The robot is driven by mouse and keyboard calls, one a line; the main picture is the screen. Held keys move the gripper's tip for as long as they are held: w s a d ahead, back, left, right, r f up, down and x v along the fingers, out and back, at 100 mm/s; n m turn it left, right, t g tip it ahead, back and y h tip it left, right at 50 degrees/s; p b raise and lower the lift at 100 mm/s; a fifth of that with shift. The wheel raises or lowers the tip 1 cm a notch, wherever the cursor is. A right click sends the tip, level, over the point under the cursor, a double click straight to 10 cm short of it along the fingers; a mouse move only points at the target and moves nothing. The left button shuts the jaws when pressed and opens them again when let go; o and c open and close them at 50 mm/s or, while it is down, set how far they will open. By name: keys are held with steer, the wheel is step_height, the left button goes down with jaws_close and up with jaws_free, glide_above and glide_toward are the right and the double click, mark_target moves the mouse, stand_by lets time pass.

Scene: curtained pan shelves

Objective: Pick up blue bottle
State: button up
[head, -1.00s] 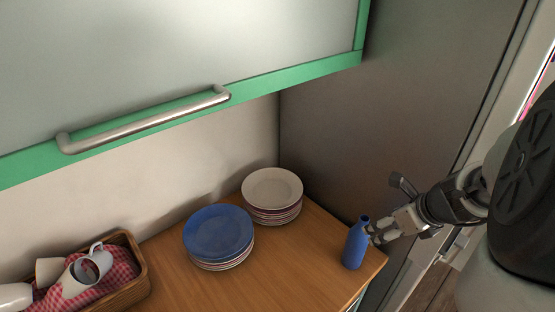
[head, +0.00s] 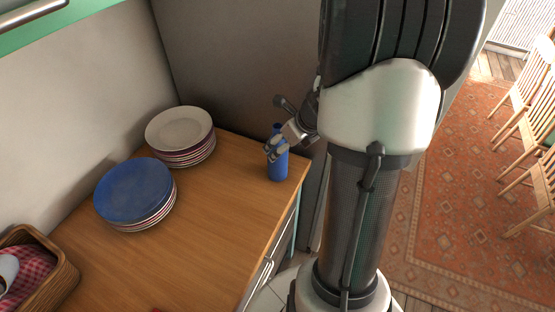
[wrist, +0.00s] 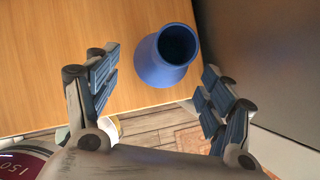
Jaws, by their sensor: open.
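The blue bottle (head: 279,166) stands upright on the wooden counter (head: 222,195), close to its right end. In the wrist view the bottle (wrist: 160,64) is seen from above, its dark round mouth facing the camera. My gripper (head: 275,147) is at the bottle's upper part in the head view and overlaps it there. In the wrist view my gripper (wrist: 158,82) is open, with one finger to each side of the bottle's line and gaps on both sides. The bottle appears between and slightly beyond the fingertips. I cannot tell whether any finger touches it.
A stack of plates with a blue top plate (head: 134,190) and a stack with a white top plate (head: 179,129) stand left of the bottle. A wicker basket (head: 62,283) is at lower left. A dark wall (head: 235,70) rises behind the bottle.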

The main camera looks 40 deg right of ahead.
steer(key=b+x, duration=0.1)
steer(key=x, duration=0.1)
steer(key=b+x, duration=0.1)
steer(key=x, duration=0.1)
steer(key=shift+w+f, duration=0.1)
steer(key=shift+w, duration=0.3)
steer(key=shift+c, duration=0.5)
steer(key=c, duration=1.4)
